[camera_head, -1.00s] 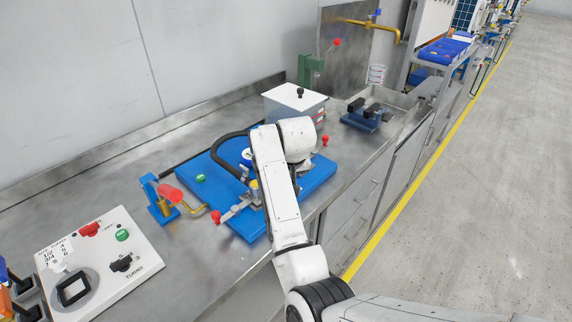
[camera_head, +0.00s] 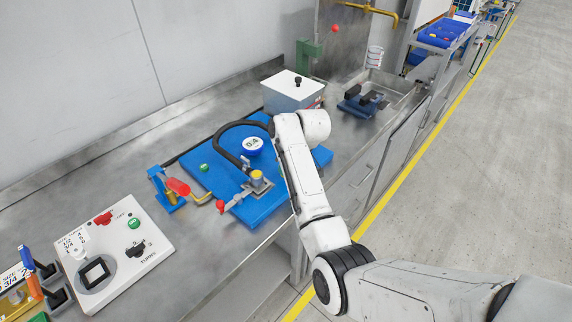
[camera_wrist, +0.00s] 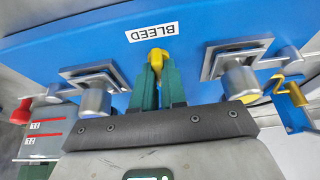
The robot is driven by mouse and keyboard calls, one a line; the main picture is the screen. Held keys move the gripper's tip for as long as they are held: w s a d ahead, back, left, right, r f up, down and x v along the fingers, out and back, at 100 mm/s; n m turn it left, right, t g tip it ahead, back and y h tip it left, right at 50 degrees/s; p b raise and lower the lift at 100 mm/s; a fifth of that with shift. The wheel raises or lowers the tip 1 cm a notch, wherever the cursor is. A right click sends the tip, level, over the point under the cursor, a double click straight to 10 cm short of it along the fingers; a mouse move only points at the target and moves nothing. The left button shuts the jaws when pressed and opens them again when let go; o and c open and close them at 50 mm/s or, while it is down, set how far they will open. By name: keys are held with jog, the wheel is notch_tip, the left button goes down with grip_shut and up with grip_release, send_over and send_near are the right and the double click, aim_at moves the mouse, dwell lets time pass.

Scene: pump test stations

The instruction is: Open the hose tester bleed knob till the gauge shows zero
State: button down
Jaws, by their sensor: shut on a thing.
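The hose tester is a blue board (camera_head: 285,203) on the metal bench, with a black hose (camera_head: 226,136) looping over it. Its round white gauge (camera_head: 253,145) shows in the head view and seems to read 0.4. The yellow bleed knob (camera_wrist: 157,54) is in the wrist view, just by the BLEED label (camera_wrist: 157,30), which appears upside down. My gripper (camera_wrist: 158,68) has its green fingers shut on the knob. In the head view my arm hides the gripper and the knob.
Metal hose fittings (camera_wrist: 238,80) flank the fingers closely. A grey box (camera_head: 292,93) and a blue vise (camera_head: 362,106) stand behind. The floor at right is clear.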

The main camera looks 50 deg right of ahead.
dwell(0.3)
jog(key=c, duration=1.2)
grip_release()
jog(key=v, duration=1)
jog(key=shift+s+r+b, duration=0.2)
jog(key=shift+r+b, duration=0.1)
jog(key=shift+b, duration=0.1)
jog(key=s+a+f+g, duration=0.2)
jog(key=s+a+f, duration=0.6)
jog(key=s+f, duration=0.35)
jog(key=shift+m+g, duration=0.6)
jog(key=shift+g, duration=0.1)
jog(key=s+a+f, duration=0.1)
jog(key=s+a, duration=0.2)
jog(key=s, duration=0.3)
jog(key=s+a+f, duration=0.2)
jog(key=s+a, duration=0.1)
jog(key=s, duration=0.3)
jog(key=s+a+f, duration=0.1)
jog(key=s+a, duration=0.2)
jog(key=s, duration=0.4)
jog(key=shift+s+a+f, duration=0.1)
jog(key=shift+a+f, duration=0.1)
jog(key=shift+a, duration=0.2)
